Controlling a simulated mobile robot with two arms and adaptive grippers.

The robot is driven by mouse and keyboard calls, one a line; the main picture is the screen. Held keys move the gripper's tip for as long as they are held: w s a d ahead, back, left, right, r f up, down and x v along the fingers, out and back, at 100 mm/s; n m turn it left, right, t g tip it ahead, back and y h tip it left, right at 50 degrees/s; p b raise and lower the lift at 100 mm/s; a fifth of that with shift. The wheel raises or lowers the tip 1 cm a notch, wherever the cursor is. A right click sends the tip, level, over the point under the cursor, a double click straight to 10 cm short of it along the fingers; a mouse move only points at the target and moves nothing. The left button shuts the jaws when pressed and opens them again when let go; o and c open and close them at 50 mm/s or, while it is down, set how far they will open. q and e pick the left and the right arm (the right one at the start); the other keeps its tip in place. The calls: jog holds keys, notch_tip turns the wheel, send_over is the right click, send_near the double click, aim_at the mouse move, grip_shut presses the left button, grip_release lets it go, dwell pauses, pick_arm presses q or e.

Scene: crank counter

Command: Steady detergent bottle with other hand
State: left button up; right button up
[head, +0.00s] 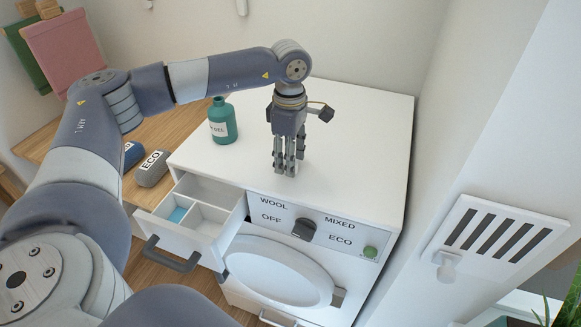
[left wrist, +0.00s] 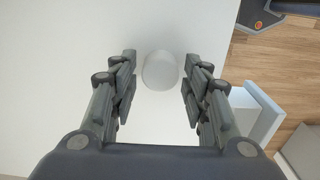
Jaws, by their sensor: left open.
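The detergent bottle (head: 222,122) is teal with a white label and stands upright on the white washing machine top (head: 345,120), toward its back left. In the head view my left gripper (head: 286,168) points down over the machine top, to the right of the bottle and apart from it. The left wrist view shows its fingers (left wrist: 160,98) open, with a pale round object (left wrist: 160,71) beyond and between them. I cannot tell what this object is, or whether the fingers touch it. The bottle does not show in the left wrist view. My right gripper is not in view.
The detergent drawer (head: 210,238) is pulled out at the front left, with a blue patch in one compartment. The dial (head: 304,229) is on the front panel. A wooden counter (head: 62,143) with a grey ECO item (head: 152,169) lies left. A wall vent (head: 492,237) is right.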

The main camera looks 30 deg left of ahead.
pick_arm(q)
jog(key=c, duration=0.7)
jog(key=shift+c, duration=0.6)
jog(key=shift+r+p, duration=1.5)
jog(key=shift+r, duration=1.05)
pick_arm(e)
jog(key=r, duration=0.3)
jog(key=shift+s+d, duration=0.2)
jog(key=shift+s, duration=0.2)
